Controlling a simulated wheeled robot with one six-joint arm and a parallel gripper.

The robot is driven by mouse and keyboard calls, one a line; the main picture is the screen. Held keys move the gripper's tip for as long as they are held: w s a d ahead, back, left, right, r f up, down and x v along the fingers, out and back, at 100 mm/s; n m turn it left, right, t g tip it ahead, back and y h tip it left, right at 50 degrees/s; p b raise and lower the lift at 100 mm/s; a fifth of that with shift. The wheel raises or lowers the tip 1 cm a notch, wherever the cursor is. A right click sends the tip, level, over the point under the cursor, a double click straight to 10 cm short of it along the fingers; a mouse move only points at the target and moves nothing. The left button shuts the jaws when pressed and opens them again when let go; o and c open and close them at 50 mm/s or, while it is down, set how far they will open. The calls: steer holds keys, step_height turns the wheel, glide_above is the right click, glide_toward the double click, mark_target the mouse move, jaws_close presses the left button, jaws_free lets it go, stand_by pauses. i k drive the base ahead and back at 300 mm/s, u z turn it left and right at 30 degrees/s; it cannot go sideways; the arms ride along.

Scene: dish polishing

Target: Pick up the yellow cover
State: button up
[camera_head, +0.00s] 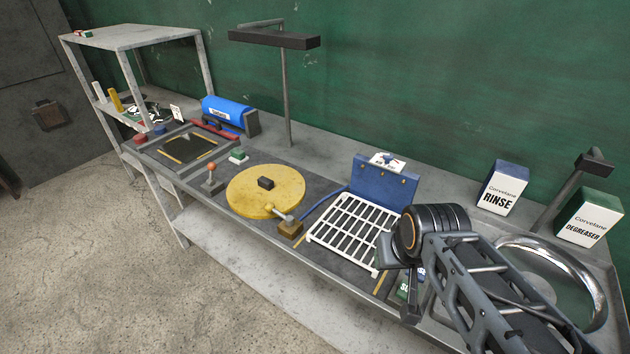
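The yellow cover (243,192) is a flat round disc with a dark block-like knob (266,183) on top. It lies on the grey bench, left of the white rack. My arm reaches in from the lower right corner. My gripper (410,308) seems to be at the arm's end, low over the right side of the rack, well to the right of the cover and apart from it. Its fingers are mostly hidden by the wrist and arm links, so I cannot tell their opening.
A lever with a yellow ball on a brass block (290,229) stands at the cover's front right edge. The white rack (352,228) and blue box (383,182) are to the right. A lamp post (287,100) rises behind.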

mark_target(247, 194)
steer(key=z, duration=1.35)
steer(key=k, duration=0.9)
steer(key=u, duration=1.95)
steer(key=i, duration=1.8)
steer(key=u, duration=0.15)
